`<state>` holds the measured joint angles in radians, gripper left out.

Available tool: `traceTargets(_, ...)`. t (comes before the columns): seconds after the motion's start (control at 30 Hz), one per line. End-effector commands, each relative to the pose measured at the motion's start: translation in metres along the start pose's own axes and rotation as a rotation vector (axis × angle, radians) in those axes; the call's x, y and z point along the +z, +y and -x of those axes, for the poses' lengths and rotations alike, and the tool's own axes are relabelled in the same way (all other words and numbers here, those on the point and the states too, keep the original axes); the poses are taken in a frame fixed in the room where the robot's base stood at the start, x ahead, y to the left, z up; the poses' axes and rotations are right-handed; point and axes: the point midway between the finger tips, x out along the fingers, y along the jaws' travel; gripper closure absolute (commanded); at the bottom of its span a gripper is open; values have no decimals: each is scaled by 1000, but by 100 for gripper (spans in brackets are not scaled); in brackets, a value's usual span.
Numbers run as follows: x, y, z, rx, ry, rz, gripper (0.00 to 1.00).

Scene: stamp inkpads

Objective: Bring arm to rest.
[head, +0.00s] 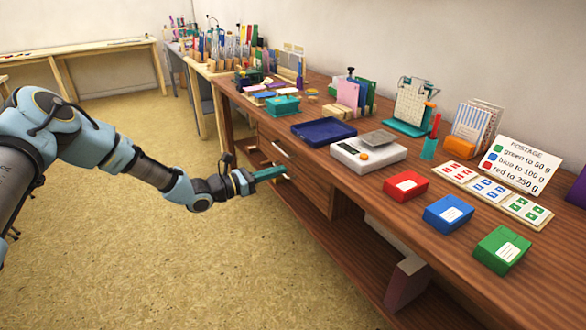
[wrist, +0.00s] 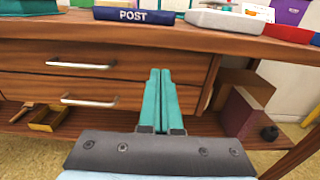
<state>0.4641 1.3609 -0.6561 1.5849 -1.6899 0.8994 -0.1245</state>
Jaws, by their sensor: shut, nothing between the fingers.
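My gripper (head: 268,173) reaches out in front of the wooden desk (head: 345,185), in the air before its drawers and below the level of the top. In the wrist view my gripper (wrist: 160,75) shows its two teal fingers pressed together with nothing between them. It appears apart from the desk. My arm comes in from the left of the head view, stretched toward the desk front.
On the desk are a blue tray (head: 323,132), a scale (head: 368,152), and red (head: 406,187), blue (head: 447,213) and green (head: 501,250) boxes. Drawer handles (wrist: 88,102) stick out ahead. A lower shelf holds boxes (wrist: 240,108). The floor (head: 180,260) at left is clear.

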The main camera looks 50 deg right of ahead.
Motion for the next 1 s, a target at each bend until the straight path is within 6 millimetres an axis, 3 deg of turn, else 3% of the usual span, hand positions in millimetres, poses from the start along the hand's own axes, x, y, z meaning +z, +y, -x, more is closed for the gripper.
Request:
traceTargets(0.1, -1, 1, 25, 2, 1, 1, 100)
traceTargets(0.3, 0, 0, 46, 0, 0, 0, 100)
traceTargets(0.67, 0, -1, 52, -5, 5, -6, 100)
traceTargets(0.77, 3, -6, 61, -37, 42, -51, 100)
traceTargets(0.87, 7, -18, 86, -112, 131, -151, 100)
traceTargets(1.0, 8, -39, 148, -258, 327, -350, 100)
